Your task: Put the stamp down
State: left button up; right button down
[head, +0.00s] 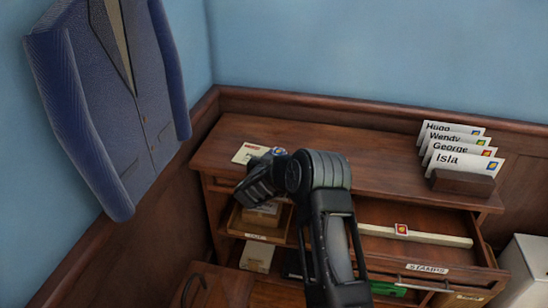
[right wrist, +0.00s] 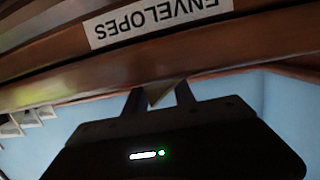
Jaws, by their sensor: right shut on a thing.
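My right gripper (head: 246,194) is in front of the left part of the desk, near the top edge; its fingertips are hard to make out there. In the right wrist view its two fingers (right wrist: 160,95) are shut on a small pale, pointed piece (right wrist: 159,93), seen nearly edge-on, seemingly the stamp. An envelope (head: 245,153) lies on the desk top just behind the gripper. A small blue and yellow patch (head: 280,151) shows beside it, partly hidden by my arm. My left gripper is not in view.
The STAMPS drawer (head: 427,268) is open, with a red stamp (head: 401,229) on a pale strip. An ENVELOPES label (right wrist: 157,22) is close to the right wrist camera. Name cards (head: 462,160) stand at the right of the desk. The desk top's middle (head: 375,165) is clear.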

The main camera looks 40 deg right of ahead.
jog(key=c, duration=1.5)
grip_release()
jog(key=shift+a+f, duration=0.25)
jog(key=shift+f, duration=0.3)
jog(key=o, duration=0.5)
jog(key=shift+a+f, duration=0.1)
jog(key=shift+f, duration=0.05)
jog(key=shift+c, duration=0.2)
jog(key=shift+r+p, duration=0.45)
jog(key=shift+p, duration=0.05)
jog(key=shift+r, duration=0.2)
jog(key=b+v, duration=0.1)
jog(key=v, duration=1)
jog(key=shift+s+a+r, duration=0.2)
jog(key=shift+s+r, duration=0.1)
jog(key=shift+r, duration=0.15)
